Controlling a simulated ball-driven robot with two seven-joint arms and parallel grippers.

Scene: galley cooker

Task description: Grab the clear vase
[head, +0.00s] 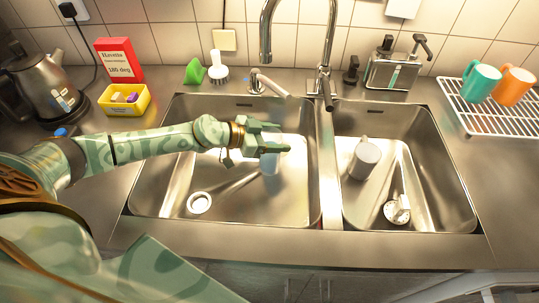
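A small pale, see-through bluish vessel (269,164), which looks like the clear vase, is in the left sink basin (145,185). Its upper part is hidden behind my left gripper (274,137). My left arm reaches in from the left over this basin. The gripper's two green fingers point right and stand apart, with nothing seen between them. In the picture the lower finger overlaps the top of the vessel; I cannot tell whether they touch. My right gripper is out of view.
A grey-white mug (365,158) lies in the right basin. Chrome faucets (326,85) rise behind the divider. A kettle (42,85), a red box (119,60) and a yellow tub (124,101) stand left. A rack (485,122) with teal and orange mugs is right.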

